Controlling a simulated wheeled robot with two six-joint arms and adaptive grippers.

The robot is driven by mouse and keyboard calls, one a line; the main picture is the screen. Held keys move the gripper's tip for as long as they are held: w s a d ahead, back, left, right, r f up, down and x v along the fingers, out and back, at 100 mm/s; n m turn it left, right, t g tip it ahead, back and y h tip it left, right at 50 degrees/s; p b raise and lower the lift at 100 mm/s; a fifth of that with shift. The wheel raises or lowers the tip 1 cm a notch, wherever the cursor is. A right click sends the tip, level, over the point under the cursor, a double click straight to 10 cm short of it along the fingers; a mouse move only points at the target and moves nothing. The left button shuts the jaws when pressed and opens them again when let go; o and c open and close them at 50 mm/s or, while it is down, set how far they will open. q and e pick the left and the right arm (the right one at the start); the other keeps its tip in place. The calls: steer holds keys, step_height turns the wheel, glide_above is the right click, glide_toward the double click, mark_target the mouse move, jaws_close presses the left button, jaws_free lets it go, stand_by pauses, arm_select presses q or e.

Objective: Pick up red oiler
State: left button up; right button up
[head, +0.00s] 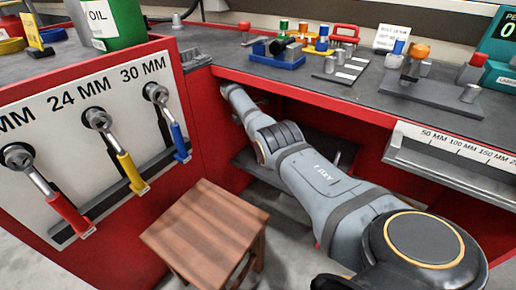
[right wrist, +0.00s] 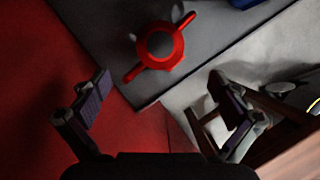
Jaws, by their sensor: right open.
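A red oiler (right wrist: 172,58) with a dark round middle and arms sticking out on two sides lies on a dark grey surface (right wrist: 105,30) in the right wrist view. I cannot pick it out in the head view. My right gripper (right wrist: 160,80) is open, its two fingers wide apart, with nothing between them. The oiler is ahead of the fingertips, apart from both. In the head view my right arm reaches into the space under the bench top, and its gripper is hidden there. My left gripper is not in view.
A wooden stool (head: 205,228) stands before the bench opening, close to my right arm. The red bench (head: 300,87) holds several small tools and blocks on top. A wrench panel (head: 80,150) is at the left. A blue thing (right wrist: 243,3) is at the wrist view's top edge.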

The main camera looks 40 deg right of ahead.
steer(key=b+x, duration=0.3)
steer(key=x, duration=0.2)
steer(key=shift+f+b, duration=0.25)
steer(key=shift+b, duration=0.15)
steer(key=b+x, duration=0.3)
steer(key=x, duration=0.1)
steer(key=shift+f+b, duration=0.1)
steer(key=shift+b, duration=0.2)
steer(key=shift+s+d+f+b, duration=0.15)
steer(key=shift+d+f+b, duration=0.05)
steer(key=shift+f+b, duration=0.25)
steer(key=shift+r, duration=0.15)
steer(key=shift+c, duration=0.3)
steer(key=c, duration=1.4)
